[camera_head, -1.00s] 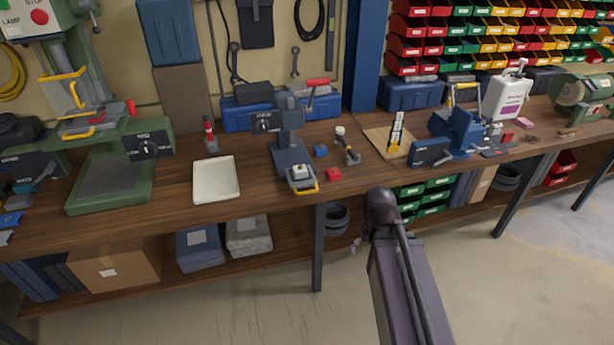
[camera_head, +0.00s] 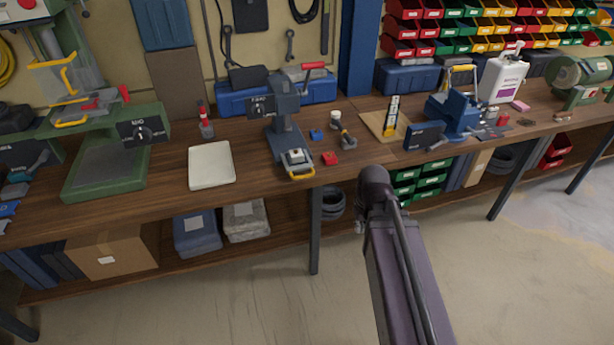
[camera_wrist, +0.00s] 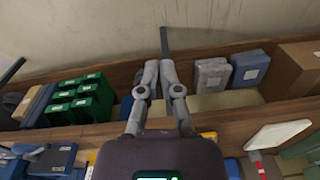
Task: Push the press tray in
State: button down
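The small dark press (camera_head: 281,126) with a red-tipped lever stands on the workbench in the head view. Its press tray (camera_head: 297,159) sticks out at the front of its base, with a yellow handle on the near edge. A pale block (camera_head: 296,155) sits on the tray. My arm reaches up from the bottom of the head view, and my gripper is not clear there. In the wrist view my gripper (camera_wrist: 160,68) has its fingertips together, with nothing seen between them. It is apart from the press, which my wrist mostly hides there.
A white shallow tray (camera_head: 211,166) lies left of the press. A blue block (camera_head: 316,135) and a red block (camera_head: 331,158) lie to its right. A green machine (camera_head: 115,155) stands farther left, a blue vise (camera_head: 455,116) farther right. The floor in front is clear.

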jog(key=w+a+r+n+t+y, duration=0.1)
jog(key=w+a+n, duration=0.3)
jog(key=w+n, duration=0.5)
jog(key=w+a+r+n+t+y+p, duration=0.1)
jog(key=w+a+r+n+t+y, duration=0.1)
jog(key=w+n, duration=0.7)
jog(key=shift+w+a+r+n+y, duration=0.3)
jog(key=shift+w+a+r+y, duration=0.25)
jog(key=shift+a+r+y, duration=0.45)
jog(key=shift+a+f, duration=0.25)
jog(key=shift+f, duration=0.1)
jog(key=w+a+f+b, duration=0.5)
jog(key=w+f+b, duration=0.1)
jog(key=f+b, duration=0.2)
jog(key=shift+w+a+f+b, duration=0.25)
jog(key=shift+w+f+b, duration=0.1)
jog(key=shift+w+f, duration=0.05)
